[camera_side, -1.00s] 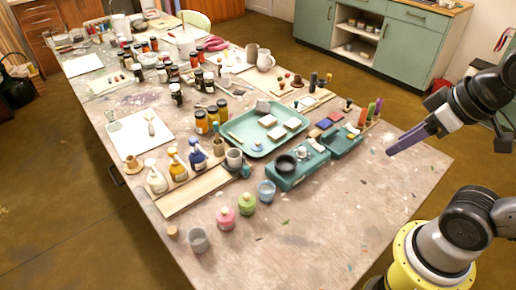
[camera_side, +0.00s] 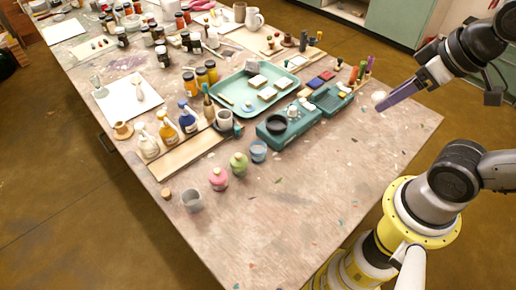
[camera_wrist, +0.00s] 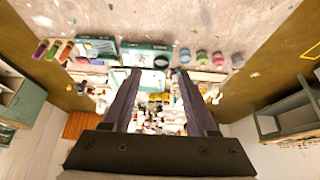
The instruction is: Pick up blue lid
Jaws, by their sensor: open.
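My gripper (camera_side: 379,107) is open and empty, raised over the right end of the table, well to the right of the tray and lid. In the wrist view, the two dark fingers of my gripper (camera_wrist: 159,73) are spread apart with nothing between them. The lid cannot be made out there.
A lidded green jar (camera_side: 239,166), a lidded pink jar (camera_side: 218,180) and a grey cup (camera_side: 191,201) line the front. A teal box (camera_side: 287,128) with a dark bowl stands right of the tray. Bottles stand to its left. The table's front right is clear.

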